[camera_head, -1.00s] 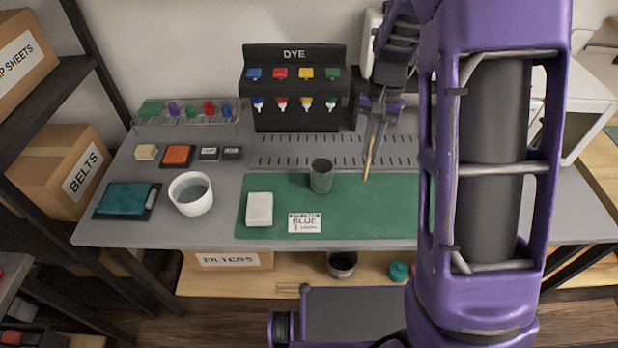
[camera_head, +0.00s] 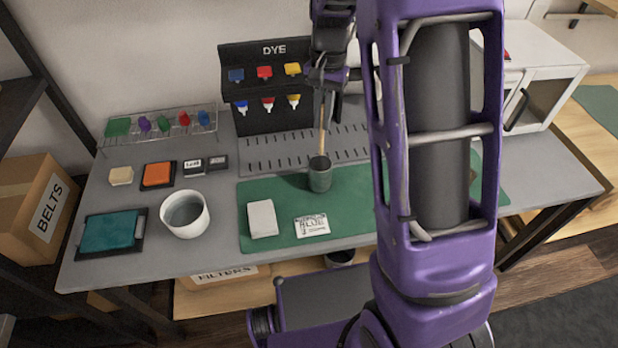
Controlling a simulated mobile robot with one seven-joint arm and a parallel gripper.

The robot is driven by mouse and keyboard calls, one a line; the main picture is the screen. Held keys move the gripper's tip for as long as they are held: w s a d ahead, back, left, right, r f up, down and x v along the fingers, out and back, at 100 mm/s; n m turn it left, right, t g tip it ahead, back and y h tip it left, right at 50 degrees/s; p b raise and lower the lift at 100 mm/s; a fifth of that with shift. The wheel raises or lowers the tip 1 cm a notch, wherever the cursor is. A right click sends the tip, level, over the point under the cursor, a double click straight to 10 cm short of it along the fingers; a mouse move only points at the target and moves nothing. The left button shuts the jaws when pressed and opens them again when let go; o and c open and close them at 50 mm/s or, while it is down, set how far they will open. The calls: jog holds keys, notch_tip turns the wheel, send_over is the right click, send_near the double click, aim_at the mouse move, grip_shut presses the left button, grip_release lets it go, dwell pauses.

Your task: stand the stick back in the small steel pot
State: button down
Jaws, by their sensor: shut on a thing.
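The small steel pot (camera_head: 320,178) stands upright on the green mat (camera_head: 355,205). The thin wooden stick (camera_head: 322,132) hangs nearly upright from my gripper (camera_head: 325,88), which is shut on its upper part. The stick's lower end is at the pot's mouth. I cannot tell whether the tip is inside the rim or just behind it. My gripper is above the pot, in front of the dye rack's right side.
The black dye rack (camera_head: 262,62) stands close behind. On the mat lie a white block (camera_head: 262,219) and a label card marked BLUE (camera_head: 312,226). A white cup (camera_head: 185,214) stands to the left. My arm hides the mat's right part.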

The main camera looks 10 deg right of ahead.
aim_at(320, 153)
jog(key=shift+a+f, duration=0.1)
notch_tip(320, 153, down, 10)
jog(key=shift+w+r+b, duration=0.1)
jog(key=shift+b, duration=0.5)
jog(key=c, duration=0.9)
grip_release()
jog(key=r, duration=0.4)
jog(key=r+p, duration=0.1)
jog(key=r, duration=0.3)
jog(key=w+r, duration=0.1)
jog(key=r, duration=0.3)
jog(key=shift+d, duration=0.35)
